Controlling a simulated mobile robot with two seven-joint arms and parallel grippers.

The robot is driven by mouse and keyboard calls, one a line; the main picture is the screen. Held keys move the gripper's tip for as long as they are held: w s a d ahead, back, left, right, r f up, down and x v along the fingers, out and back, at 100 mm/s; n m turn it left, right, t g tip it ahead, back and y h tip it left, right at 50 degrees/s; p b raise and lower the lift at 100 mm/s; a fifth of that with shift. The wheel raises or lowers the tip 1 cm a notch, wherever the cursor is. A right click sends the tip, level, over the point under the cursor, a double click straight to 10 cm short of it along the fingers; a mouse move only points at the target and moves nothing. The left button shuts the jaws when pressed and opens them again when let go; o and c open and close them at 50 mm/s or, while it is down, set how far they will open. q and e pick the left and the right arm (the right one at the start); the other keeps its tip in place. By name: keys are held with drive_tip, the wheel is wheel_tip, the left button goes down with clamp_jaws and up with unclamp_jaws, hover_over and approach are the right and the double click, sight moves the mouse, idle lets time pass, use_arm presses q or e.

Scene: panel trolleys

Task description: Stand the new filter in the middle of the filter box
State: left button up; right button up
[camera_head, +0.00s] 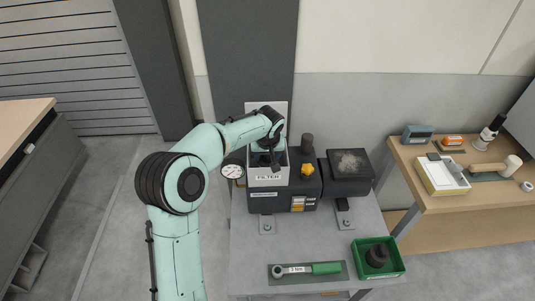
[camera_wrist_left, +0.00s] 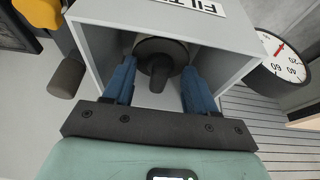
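The filter box (camera_head: 268,181) is a light grey open-topped box marked FILTER, on the dark machine in the middle of the head view. It also shows in the left wrist view (camera_wrist_left: 105,35). My left gripper (camera_head: 268,157) reaches down into it. In the left wrist view its blue fingers (camera_wrist_left: 159,72) stand wide apart on either side of a dark round filter (camera_wrist_left: 158,50) with a central knob. The knob is clear of both fingers; contact at the disc's rim is hard to tell. Another black filter-like part (camera_head: 377,255) sits in a green tray (camera_head: 401,268). My right gripper is out of view.
A pressure gauge (camera_head: 232,171) stands left of the box. A yellow knob (camera_head: 307,170) and a dark square unit (camera_head: 349,174) stand right. A green-handled wrench (camera_head: 310,269) lies in front. A wooden table (camera_head: 480,203) with several items is at right.

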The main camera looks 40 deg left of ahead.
use_arm(q)
drive_tip(key=shift+r, duration=0.45)
drive_tip(key=v, duration=1.1)
drive_tip(key=shift+r, duration=0.2)
drive_tip(key=shift+d, duration=0.1)
